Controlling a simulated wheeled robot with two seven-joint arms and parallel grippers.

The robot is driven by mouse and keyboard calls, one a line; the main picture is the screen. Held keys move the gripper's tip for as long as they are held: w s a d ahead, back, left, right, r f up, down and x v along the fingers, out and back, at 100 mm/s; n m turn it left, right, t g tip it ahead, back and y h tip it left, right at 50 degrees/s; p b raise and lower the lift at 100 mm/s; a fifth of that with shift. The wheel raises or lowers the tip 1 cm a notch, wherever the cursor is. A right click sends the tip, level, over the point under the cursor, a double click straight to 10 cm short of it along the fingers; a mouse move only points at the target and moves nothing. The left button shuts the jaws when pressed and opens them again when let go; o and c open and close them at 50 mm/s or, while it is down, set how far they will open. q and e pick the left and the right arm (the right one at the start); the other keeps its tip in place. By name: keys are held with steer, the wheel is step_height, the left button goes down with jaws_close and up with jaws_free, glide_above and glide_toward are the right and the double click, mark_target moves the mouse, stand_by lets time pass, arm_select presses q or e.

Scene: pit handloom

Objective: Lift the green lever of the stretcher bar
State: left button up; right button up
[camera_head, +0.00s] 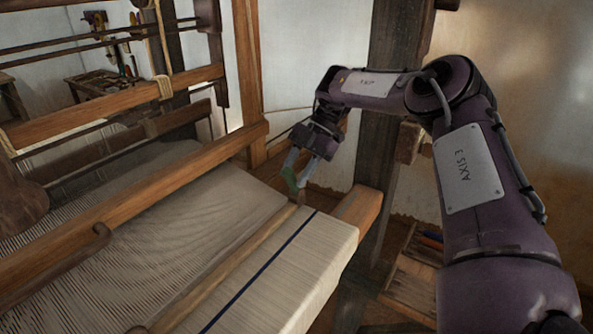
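The stretcher bar (222,272) is a thin wooden strip lying across the pale cloth, from the bottom edge up toward the far right selvedge. Its small green lever (289,177) shows at the far end, by my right gripper's fingertips. My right gripper (298,176) points down there, its two pale fingers visibly apart. The lever overlaps the left fingertip in the picture; I cannot tell whether they touch. My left gripper is not in view.
The cloth with a dark blue stripe (262,268) runs over the front beam. A wooden beater beam (150,200) crosses just left of the gripper. A dark post (385,110) stands behind my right arm. A wooden box (412,285) sits low at right.

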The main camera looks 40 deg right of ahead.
steer(key=shift+r, duration=0.35)
step_height(320, 180, up, 19)
steer(key=b, duration=0.2)
steer(key=shift+r, duration=0.15)
stand_by(0.5)
